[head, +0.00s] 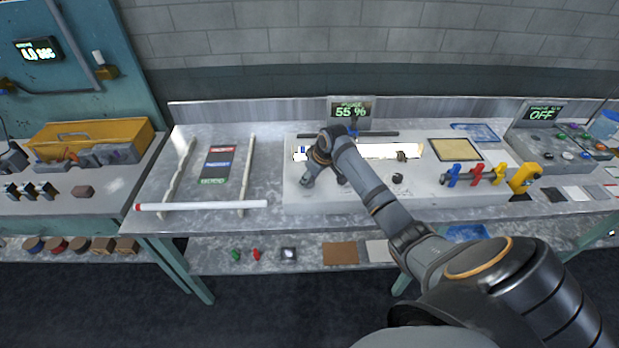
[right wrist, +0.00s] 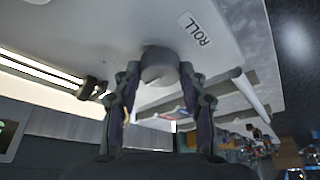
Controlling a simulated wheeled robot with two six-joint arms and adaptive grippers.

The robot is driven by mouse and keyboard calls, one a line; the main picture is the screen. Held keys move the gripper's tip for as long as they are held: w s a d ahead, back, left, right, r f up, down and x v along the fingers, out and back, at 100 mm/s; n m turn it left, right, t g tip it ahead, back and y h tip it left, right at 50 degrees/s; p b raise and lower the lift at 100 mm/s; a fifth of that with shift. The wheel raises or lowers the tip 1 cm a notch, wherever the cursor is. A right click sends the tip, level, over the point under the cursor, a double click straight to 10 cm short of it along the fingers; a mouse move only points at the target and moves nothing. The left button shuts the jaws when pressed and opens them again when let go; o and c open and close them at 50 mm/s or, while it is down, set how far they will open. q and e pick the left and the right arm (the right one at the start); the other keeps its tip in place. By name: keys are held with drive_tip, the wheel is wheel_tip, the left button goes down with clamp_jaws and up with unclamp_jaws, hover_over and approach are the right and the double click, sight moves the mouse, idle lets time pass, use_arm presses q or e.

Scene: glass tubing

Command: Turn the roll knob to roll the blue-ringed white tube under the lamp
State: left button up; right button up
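My right gripper (head: 307,181) is lowered to the front left of the pale panel (head: 440,198). In the right wrist view its two fingers (right wrist: 160,85) stand on either side of a round grey roll knob (right wrist: 160,66), next to a "ROLL" label. Narrow gaps seem to show between fingers and knob, so the gripper looks open around it. My left gripper is not in view.
A red-ended white tube (head: 230,204) lies across two rails at left. A display (head: 351,111) reads "55 %". A dark knob (head: 398,178) sits right of my forearm. Coloured clamps (head: 475,175) stand at the panel's right. A yellow toolbox (head: 90,142) stands on the left bench.

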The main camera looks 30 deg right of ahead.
drive_tip(key=c, duration=0.4)
drive_tip(key=shift+d+r+n, duration=0.1)
drive_tip(key=shift+n, duration=0.4)
drive_tip(key=shift+n+y, duration=0.4)
drive_tip(key=shift+n, duration=0.1)
drive_tip(key=n+y, duration=0.1)
drive_tip(key=n, duration=0.1)
drive_tip(key=shift+w+n+g, duration=0.1)
drive_tip(key=shift+n+g, duration=0.2)
drive_tip(key=shift+n, duration=0.1)
drive_tip(key=o, duration=1.2)
